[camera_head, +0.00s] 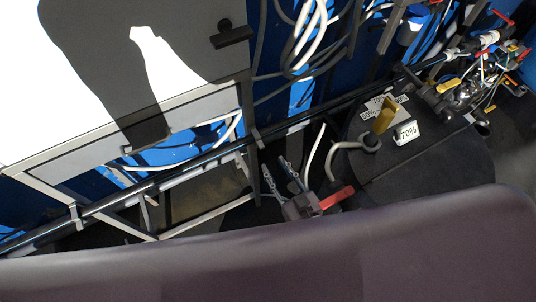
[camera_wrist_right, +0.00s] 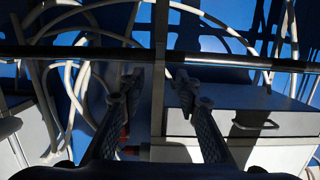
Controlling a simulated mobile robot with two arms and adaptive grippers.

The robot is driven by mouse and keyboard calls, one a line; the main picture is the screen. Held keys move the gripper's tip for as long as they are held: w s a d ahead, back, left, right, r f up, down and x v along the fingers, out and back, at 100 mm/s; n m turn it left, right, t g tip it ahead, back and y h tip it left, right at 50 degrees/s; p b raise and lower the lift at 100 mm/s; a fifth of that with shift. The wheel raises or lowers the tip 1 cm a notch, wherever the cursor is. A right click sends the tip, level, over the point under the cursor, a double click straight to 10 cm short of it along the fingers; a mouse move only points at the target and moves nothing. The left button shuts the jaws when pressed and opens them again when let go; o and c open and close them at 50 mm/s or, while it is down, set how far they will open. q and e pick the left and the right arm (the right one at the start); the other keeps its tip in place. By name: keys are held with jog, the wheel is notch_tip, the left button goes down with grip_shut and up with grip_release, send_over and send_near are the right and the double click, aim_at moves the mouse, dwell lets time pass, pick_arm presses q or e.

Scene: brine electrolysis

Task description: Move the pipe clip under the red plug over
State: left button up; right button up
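A long dark pipe (camera_head: 185,176) runs diagonally across the head view. In the right wrist view, the open fingers (camera_wrist_right: 157,80) point at the pipe (camera_wrist_right: 90,53), one on either side of a pale upright bar (camera_wrist_right: 160,85). A red part (camera_head: 337,198) shows beside the gripper; I cannot tell whether it is the red plug. My left gripper is out of view.
A black tank (camera_head: 440,163) with a 70% label and a yellow handle (camera_head: 384,115) stands at the right. White hoses (camera_head: 303,45) hang behind the pipe. A large white panel (camera_head: 60,100) fills the upper left. A grey box with a handle (camera_wrist_right: 235,120) is right of my fingers.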

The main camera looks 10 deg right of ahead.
jog(key=shift+v, duration=1.8)
jog(key=s+d+f+g+h+b, duration=0.1)
jog(key=s+d+f+g+b, duration=0.2)
jog(key=f, duration=0.8)
jog(key=s+d+f+g+h, duration=0.15)
jog(key=s+f, duration=0.25)
jog(key=f, duration=0.6)
jog(key=s+d+f+g+b, duration=0.2)
jog(key=s+f+g, duration=0.15)
jog(key=f, duration=0.75)
pick_arm(q)
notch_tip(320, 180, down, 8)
jog(key=b, duration=0.3)
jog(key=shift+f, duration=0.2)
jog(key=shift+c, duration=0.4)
pick_arm(e)
jog(key=s+d+f+g+h, duration=0.1)
jog(key=s+d+f+g, duration=0.2)
jog(key=s+f, duration=0.4)
jog(key=s+d+f+m+g+h, duration=0.1)
jog(key=s+d+f+g, duration=0.2)
jog(key=s+f, duration=0.4)
jog(key=s+d, duration=0.1)
jog(key=s, duration=0.4)
jog(key=shift+d+f, duration=0.3)
jog(key=shift+f, duration=0.05)
